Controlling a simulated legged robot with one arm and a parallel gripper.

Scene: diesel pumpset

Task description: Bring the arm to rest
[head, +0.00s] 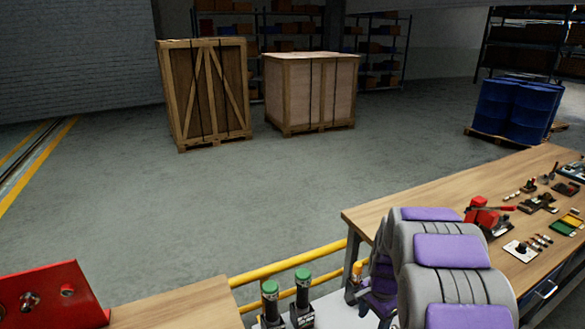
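My arm (450,265) shows at the lower right in the head view, with grey, ribbed links and purple panels. It is bent, and its near part runs out of the bottom edge. It stands in front of the wooden workbench (400,205) and covers part of its near left end. No gripper fingertips can be made out, so whether the gripper is open or holds anything does not show.
A red box (50,297) with knobs sits at the lower left beside a wooden top (175,308). Green-capped cylinders (302,300) stand near a yellow rail (290,263). The bench carries a red tool (483,214) and small parts. Crates (205,95) and blue drums (515,110) stand beyond open floor.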

